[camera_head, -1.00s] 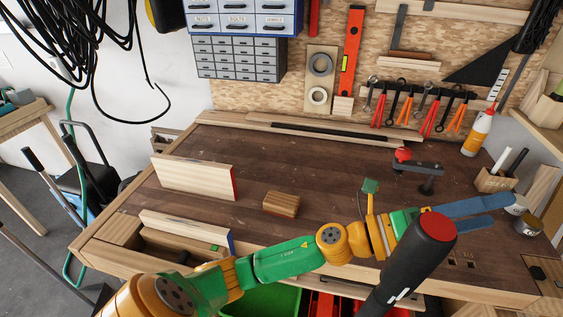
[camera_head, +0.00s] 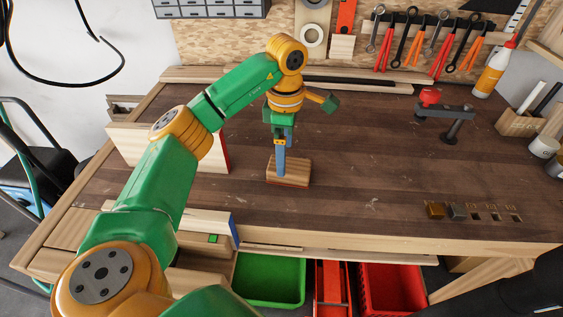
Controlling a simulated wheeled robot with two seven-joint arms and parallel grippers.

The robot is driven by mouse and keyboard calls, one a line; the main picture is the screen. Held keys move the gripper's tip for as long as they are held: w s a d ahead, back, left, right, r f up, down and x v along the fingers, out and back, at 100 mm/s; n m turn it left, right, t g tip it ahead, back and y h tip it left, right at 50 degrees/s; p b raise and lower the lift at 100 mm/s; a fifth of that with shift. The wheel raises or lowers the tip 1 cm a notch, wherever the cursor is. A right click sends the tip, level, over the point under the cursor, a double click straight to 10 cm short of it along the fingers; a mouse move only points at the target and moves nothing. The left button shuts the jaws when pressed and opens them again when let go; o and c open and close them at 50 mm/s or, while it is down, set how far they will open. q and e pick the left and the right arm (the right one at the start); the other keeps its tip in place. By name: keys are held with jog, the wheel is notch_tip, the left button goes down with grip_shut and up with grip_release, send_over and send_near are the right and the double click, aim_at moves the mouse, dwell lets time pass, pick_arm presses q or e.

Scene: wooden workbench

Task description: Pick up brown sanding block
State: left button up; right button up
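The brown sanding block (camera_head: 298,172) lies on the dark wooden workbench (camera_head: 350,190), near the middle of the head view. My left gripper (camera_head: 281,172) points straight down at it, its blue fingers overlapping the left part of the block in the picture. The fingers are seen nearly edge-on, so I cannot tell whether they are open or shut, or whether they touch the block. The block rests on the bench. My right gripper is out of view.
A light board with a red end (camera_head: 223,152) stands left of the block. A clamp-like tool with a red knob (camera_head: 445,117) and a glue bottle (camera_head: 494,70) are at the back right. Green (camera_head: 268,280) and red (camera_head: 392,290) bins sit below the front edge. Bench right of the block is clear.

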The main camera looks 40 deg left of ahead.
aim_at(287, 164)
pick_arm(q)
jog(key=f, duration=0.1)
jog(key=d+f+p, duration=0.1)
jog(key=shift+f, duration=0.35)
jog(key=shift+w+a+f, duration=0.15)
jog(key=shift+a+f, duration=0.1)
jog(key=shift+f, duration=0.35)
jog(key=shift+w+a+f, duration=0.1)
jog(key=shift+a+f, duration=0.15)
jog(key=shift+f, duration=0.45)
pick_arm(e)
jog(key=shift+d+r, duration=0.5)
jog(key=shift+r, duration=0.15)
pick_arm(q)
jog(key=shift+d, duration=0.15)
jog(key=c, duration=1.4)
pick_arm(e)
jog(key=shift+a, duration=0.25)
pick_arm(q)
jog(key=shift+r, duration=0.2)
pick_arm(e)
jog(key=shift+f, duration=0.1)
